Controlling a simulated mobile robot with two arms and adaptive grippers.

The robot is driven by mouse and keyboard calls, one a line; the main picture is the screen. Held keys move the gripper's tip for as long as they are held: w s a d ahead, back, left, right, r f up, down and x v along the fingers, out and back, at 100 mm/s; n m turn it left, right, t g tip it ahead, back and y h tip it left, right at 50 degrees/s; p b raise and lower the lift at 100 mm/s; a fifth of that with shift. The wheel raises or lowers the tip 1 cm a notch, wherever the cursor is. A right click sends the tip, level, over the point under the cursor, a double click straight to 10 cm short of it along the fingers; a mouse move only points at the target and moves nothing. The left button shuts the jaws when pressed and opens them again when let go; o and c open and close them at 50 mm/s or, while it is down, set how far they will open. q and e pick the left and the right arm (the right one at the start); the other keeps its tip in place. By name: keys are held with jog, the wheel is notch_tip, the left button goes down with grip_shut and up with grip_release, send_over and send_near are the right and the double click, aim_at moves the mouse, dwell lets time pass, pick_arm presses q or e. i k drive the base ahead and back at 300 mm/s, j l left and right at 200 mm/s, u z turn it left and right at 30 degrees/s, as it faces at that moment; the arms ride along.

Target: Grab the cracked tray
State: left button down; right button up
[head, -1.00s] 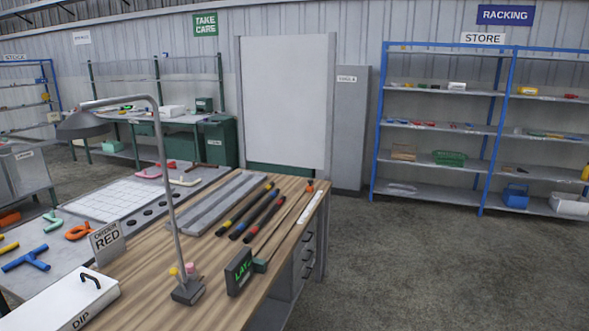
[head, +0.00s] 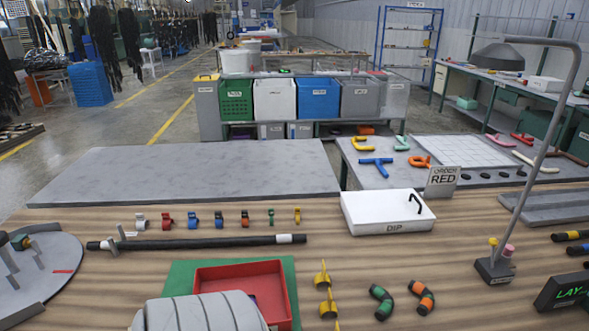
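A red open tray (head: 290,306) sits on a green mat (head: 178,280) at the front of the wooden bench in the head view. A pale grey, ribbed, rounded shape covers its front left part, and I cannot tell what that shape is. Something small and dark blue shows inside the tray beside it. No crack or readable label shows on the tray. Neither of my grippers is in view.
Yellow pieces (head: 322,276) and two bent hoses (head: 421,297) lie right of the tray. A long black hose (head: 200,243) and a row of small clamps lie behind it. A white DIP box (head: 388,212) and a lamp (head: 494,269) stand farther right. Coloured bins (head: 274,99) stand behind.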

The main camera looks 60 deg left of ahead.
aim_at(265, 280)
jog(key=k+u, duration=0.15)
jog(key=u, duration=2.15)
